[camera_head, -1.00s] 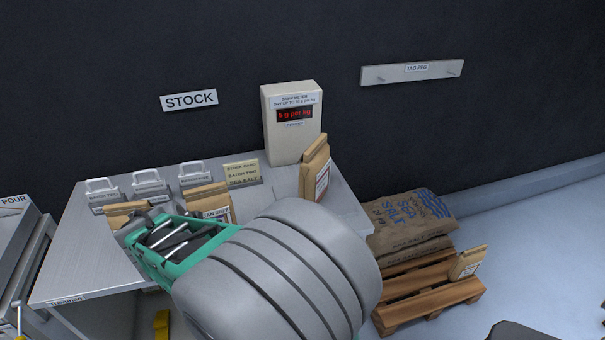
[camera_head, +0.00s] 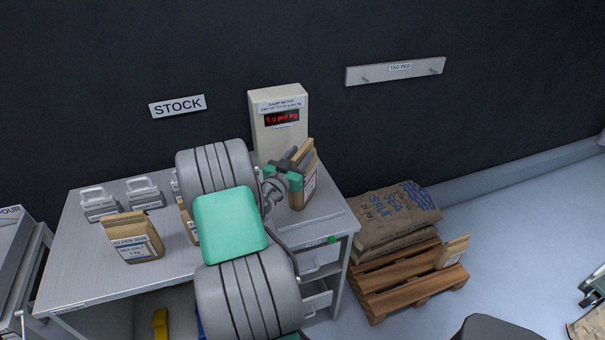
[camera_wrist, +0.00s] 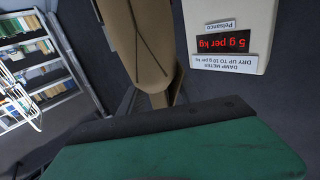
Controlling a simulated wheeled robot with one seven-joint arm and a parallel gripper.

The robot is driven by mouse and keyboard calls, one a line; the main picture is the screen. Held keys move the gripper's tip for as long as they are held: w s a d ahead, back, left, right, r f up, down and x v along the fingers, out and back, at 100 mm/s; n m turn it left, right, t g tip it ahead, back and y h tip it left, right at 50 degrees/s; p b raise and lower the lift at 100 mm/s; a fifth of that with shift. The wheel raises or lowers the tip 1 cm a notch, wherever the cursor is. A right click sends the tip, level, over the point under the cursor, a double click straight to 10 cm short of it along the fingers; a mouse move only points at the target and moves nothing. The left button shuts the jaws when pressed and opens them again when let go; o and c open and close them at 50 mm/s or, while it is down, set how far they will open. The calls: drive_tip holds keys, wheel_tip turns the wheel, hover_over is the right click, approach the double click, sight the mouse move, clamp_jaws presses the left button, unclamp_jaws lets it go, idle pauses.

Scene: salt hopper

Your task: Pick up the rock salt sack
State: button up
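A small brown paper sack (camera_head: 307,185) with a white label stands upright beside the damp meter at the right end of the table. Its label is too small to read, so I cannot tell whether it is rock salt. My gripper (camera_head: 284,168) is at this sack's left side in the head view, and partly overlaps it. The sack (camera_wrist: 147,45) also shows in the wrist view, just beyond my green gripper body. I cannot see both fingertips, nor whether they touch the sack. Another small sack (camera_head: 135,240), labelled sea salt, stands at the table's front left.
The damp meter (camera_head: 265,103), reading 5 g per kg, stands close behind my gripper. Another small sack (camera_head: 187,222) is mostly hidden by my arm. Large sea salt sacks (camera_head: 395,218) and a small sack (camera_head: 452,252) are on the pallet (camera_head: 405,297). A table drawer (camera_head: 317,298) sits partly open.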

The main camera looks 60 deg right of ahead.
drive_tip(key=shift+d, duration=0.95)
clamp_jaws()
idle(0.5)
drive_tip(key=shift+w+r, duration=0.1)
drive_tip(key=shift+r, duration=0.15)
